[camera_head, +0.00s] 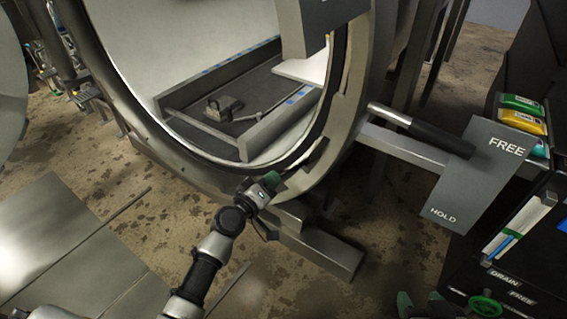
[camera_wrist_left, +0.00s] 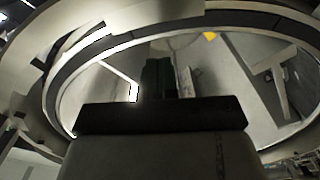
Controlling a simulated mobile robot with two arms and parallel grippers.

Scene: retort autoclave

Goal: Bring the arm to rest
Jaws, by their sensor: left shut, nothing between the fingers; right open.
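My left arm reaches up from the bottom of the head view. Its gripper (camera_head: 272,181) is shut and empty, just in front of the lower rim of the round autoclave opening (camera_head: 190,160). I cannot tell whether it touches the rim. In the left wrist view the dark fingers (camera_wrist_left: 160,76) are together, with the opening's ring (camera_wrist_left: 235,22) around and beyond them.
Inside the vessel lies a dark tray with grey side rails (camera_head: 215,136). A black-handled lever (camera_head: 425,132) sticks out at the right, beside a FREE/HOLD plate (camera_head: 478,175). A green handwheel (camera_head: 487,307) is at the lower right.

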